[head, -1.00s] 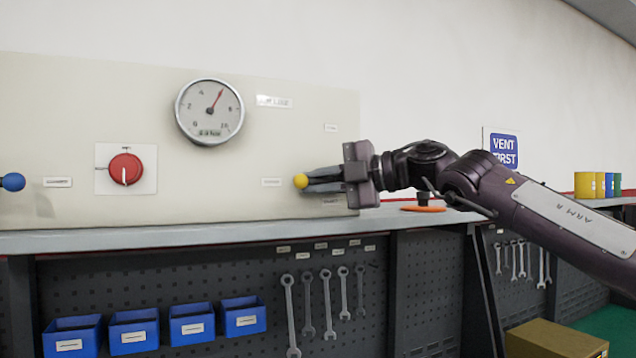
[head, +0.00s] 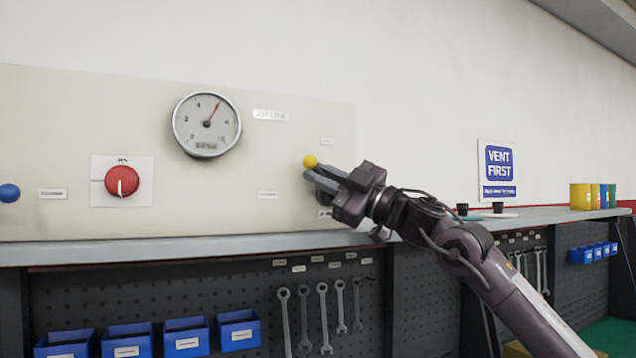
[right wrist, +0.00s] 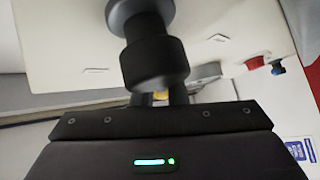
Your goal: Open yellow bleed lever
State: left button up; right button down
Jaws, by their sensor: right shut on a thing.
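The yellow ball end of the bleed lever (head: 310,161) stands out from the right part of the pale panel (head: 60,110) in the head view. My right gripper (head: 318,175) is shut on the lever just behind the ball, its fingers pointing up and to the left. The lever's shaft and pivot are mostly hidden by the fingers. In the right wrist view a sliver of yellow (right wrist: 160,96) shows between the fingers, below a dark round fitting (right wrist: 155,65). My left gripper is not in view.
A pressure gauge (head: 207,124), a red knob (head: 122,181) and a blue ball handle (head: 9,193) are on the panel. A grey bench ledge (head: 180,248) runs below. Blue bins (head: 186,337) and wrenches (head: 304,318) are under it. A "VENT FIRST" sign (head: 499,164) hangs at right.

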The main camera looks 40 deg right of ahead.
jog(key=m+t+h, duration=0.1)
jog(key=m, duration=0.1)
jog(key=d+m+t+h, duration=0.1)
jog(key=m, duration=0.1)
jog(key=m+t+h+b, duration=0.1)
jog(key=m+t+h, duration=0.1)
jog(key=shift+s+d+r+m, duration=0.2)
jog(key=shift+d+r+m, duration=0.05)
jog(key=shift+r+m, duration=0.15)
jog(key=shift+s+d+r+m+t+h+b, duration=0.15)
jog(key=shift+d+m+t+h, duration=0.1)
jog(key=shift+m+h, duration=1.15)
jog(key=shift+d+m+t+h+b, duration=0.1)
jog(key=shift+d+m+t+h, duration=0.2)
jog(key=shift+m+h, duration=1.05)
jog(key=shift+s+d+r+m+t+h+b, duration=0.15)
jog(key=shift+d+m+t+h, duration=0.1)
jog(key=shift+m+h, duration=1.1)
jog(key=shift+f+m, duration=0.1)
jog(key=shift+m, duration=0.3)
jog(key=c, duration=1.5)
grip_release()
jog(key=shift+w+d, duration=0.1)
jog(key=shift+o, duration=0.2)
jog(key=b+v, duration=0.5)
jog(key=v, duration=0.2)
jog(key=shift+s+f+b, duration=0.3)
jog(key=shift+f+b, duration=0.05)
jog(key=shift+b, duration=0.05)
